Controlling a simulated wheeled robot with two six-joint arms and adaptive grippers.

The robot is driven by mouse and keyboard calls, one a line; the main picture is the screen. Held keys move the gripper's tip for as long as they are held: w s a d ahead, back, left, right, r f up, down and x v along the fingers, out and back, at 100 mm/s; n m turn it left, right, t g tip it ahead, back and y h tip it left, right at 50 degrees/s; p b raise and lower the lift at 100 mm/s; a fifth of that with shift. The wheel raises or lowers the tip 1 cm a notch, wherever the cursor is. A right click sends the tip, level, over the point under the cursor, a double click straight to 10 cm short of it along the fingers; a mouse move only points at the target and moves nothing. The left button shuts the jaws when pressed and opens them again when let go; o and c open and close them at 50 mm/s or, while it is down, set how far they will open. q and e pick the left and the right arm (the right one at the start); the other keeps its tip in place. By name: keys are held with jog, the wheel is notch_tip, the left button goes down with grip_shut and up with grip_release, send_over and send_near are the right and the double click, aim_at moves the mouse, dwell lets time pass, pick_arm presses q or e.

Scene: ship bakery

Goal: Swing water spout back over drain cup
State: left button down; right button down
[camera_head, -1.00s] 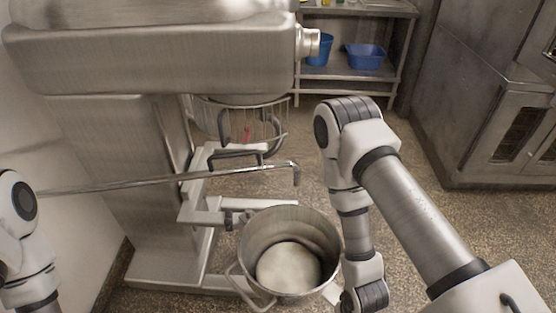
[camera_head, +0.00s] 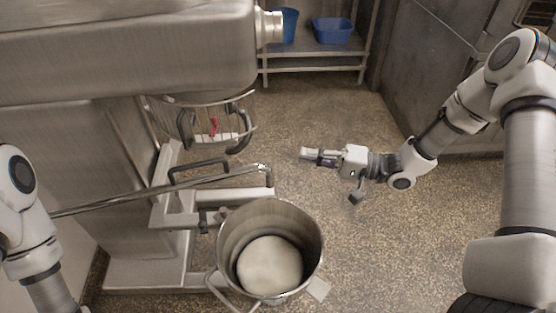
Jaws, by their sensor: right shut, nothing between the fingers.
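The water spout (camera_head: 170,188) is a thin steel pipe that runs in from the left and ends in a short downturned tip. In the picture, the tip is just above the far rim of a steel mixer bowl (camera_head: 313,253). I cannot tell whether it is over the bowl or behind it. I cannot make out a drain cup. My right gripper (camera_head: 308,154) is shut and empty, pointing left, to the right of the spout tip and apart from it. My left arm shows at the left edge, but its gripper is out of view.
A big steel mixer (camera_head: 120,50) with a wire guard (camera_head: 165,120) fills the left. The bowl holds pale dough (camera_head: 270,266). A rack (camera_head: 310,67) with a blue tub (camera_head: 332,30) stands at the back. The floor at centre is free.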

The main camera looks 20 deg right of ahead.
jog(key=a+p, duration=0.2)
jog(key=a, duration=0.6)
jog(key=shift+w+f, duration=0.3)
jog(key=shift+w, duration=0.15)
